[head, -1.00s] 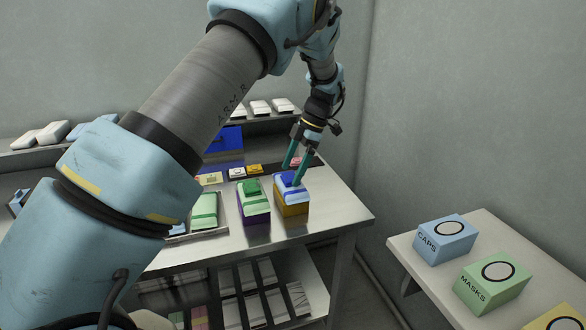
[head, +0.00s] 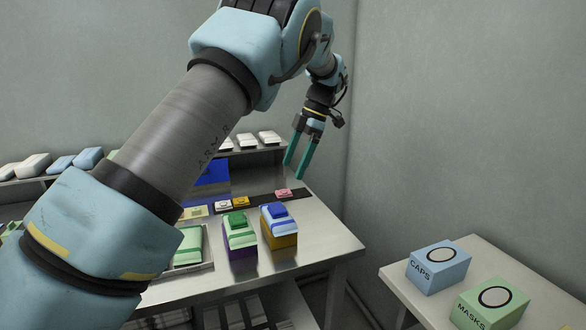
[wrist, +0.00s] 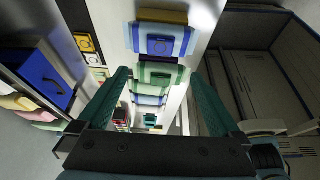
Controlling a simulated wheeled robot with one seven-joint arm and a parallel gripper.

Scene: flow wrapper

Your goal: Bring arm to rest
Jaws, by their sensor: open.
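My gripper (head: 297,165) is open and empty in the head view, its teal fingers pointing down above the back right of the steel table (head: 322,240). In the wrist view the two teal fingers (wrist: 164,108) stand wide apart with nothing held between them. My arm reaches across the head view from the lower left to the upper right. A yellow box with a blue-and-white pack on top (head: 279,222) stands apart from the gripper, below and to its left. A purple box with a green-and-white pack on top (head: 239,232) stands beside it.
A tray with a green pack (head: 188,246) lies left of the boxes, partly behind my arm. A shelf with white packs (head: 268,138) runs along the back. A side table at right holds a blue CAPS box (head: 438,268) and a green MASKS box (head: 490,304).

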